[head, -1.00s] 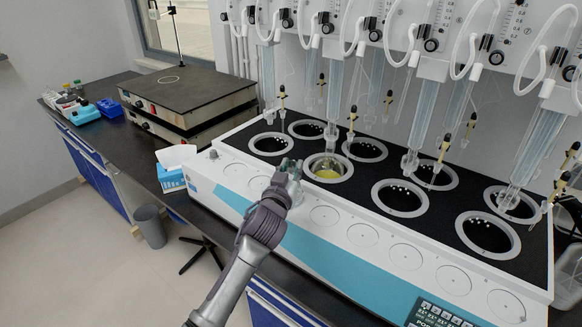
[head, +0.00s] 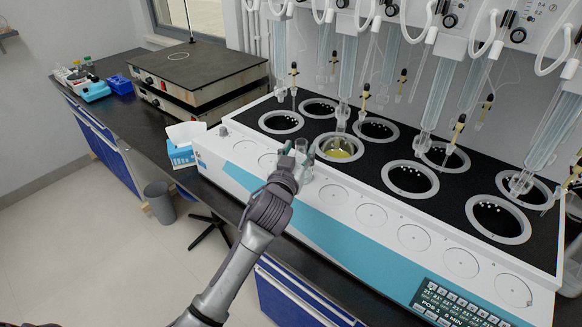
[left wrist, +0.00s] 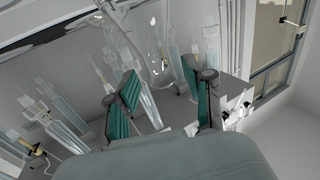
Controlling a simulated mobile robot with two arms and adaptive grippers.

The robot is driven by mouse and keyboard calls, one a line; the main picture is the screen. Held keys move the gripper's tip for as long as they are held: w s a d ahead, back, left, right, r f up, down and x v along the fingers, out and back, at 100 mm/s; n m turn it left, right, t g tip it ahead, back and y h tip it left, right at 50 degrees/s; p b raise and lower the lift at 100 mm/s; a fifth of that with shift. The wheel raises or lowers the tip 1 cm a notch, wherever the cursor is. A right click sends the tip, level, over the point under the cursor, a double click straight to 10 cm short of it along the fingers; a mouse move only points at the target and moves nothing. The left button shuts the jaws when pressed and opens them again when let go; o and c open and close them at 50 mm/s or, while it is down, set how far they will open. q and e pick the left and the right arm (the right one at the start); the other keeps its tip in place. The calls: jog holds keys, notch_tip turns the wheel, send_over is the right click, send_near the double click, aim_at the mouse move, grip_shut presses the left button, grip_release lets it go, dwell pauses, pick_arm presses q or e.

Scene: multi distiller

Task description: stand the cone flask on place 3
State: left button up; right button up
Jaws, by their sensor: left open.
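My left gripper (head: 297,156) is open over the front white ledge of the distiller, with its fingers apart on either side of a small clear glass piece, seemingly the cone flask (head: 301,146). In the left wrist view my gripper's green-padded fingers (left wrist: 165,100) are spread, with clear glass beyond them. The flask's base is hidden by the gripper, so I cannot tell whether it touches the ledge. The ledge has a row of round marked places; the third from the left is mostly covered by my gripper, and the fourth place (head: 333,194) is bare. My right gripper is not in view.
Behind the flask, a heating well holds a round flask with yellow liquid (head: 340,148). Glass condensers and tubes hang above the dark wells. A blue tissue box (head: 182,150) and a stacked hotplate (head: 197,75) stand to the left. Front places to the right are clear.

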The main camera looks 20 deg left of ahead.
pick_arm(q)
jog(key=s+b, duration=0.1)
jog(key=s, duration=0.8)
jog(key=shift+s+d, duration=0.15)
jog(key=shift+s, duration=0.1)
